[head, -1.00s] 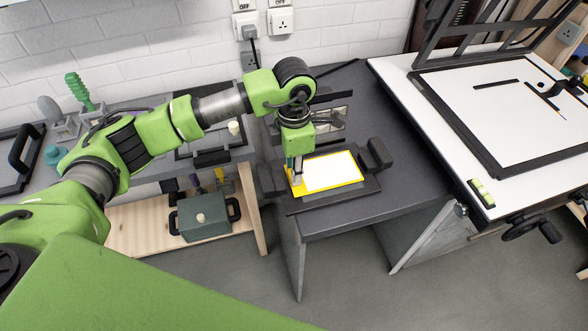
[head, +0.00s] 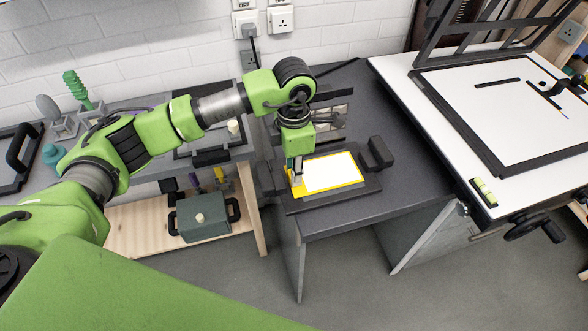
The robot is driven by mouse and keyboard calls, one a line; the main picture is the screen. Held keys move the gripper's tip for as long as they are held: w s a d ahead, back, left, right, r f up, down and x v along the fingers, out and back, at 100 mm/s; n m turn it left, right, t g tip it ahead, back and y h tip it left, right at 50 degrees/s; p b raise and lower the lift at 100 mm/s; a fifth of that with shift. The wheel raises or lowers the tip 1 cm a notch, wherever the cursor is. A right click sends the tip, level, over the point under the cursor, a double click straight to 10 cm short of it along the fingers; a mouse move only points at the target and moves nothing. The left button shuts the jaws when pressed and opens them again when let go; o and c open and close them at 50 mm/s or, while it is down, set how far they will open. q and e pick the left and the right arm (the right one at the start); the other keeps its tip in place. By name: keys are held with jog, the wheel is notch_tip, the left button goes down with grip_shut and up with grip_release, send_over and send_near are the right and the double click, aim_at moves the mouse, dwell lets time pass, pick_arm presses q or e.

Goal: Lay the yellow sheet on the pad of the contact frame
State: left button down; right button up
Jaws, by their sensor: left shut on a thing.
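The yellow sheet (head: 358,182) shows as a yellow border around a bright white area, over the contact frame (head: 320,201) on the dark bench. The sheet covers most of the pad, and a grey strip of it shows along the near edge. I cannot tell whether the sheet touches the pad. My left gripper (head: 297,184) points down at the sheet's left edge and is shut on it. My right gripper is not in view.
A dark block (head: 381,154) stands at the frame's right end. A white drawing board (head: 520,110) is to the right. A grey lidded box (head: 201,217) sits on the low wooden shelf. The dark bench top (head: 415,178) is clear right of the frame.

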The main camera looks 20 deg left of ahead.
pick_arm(q)
jog(key=shift+f, duration=0.1)
jog(key=c, duration=1.7)
grip_release()
jog(key=shift+r+p, duration=0.4)
jog(key=shift+r, duration=0.55)
jog(key=shift+r+p, duration=1.45)
jog(key=shift+r, duration=1.65)
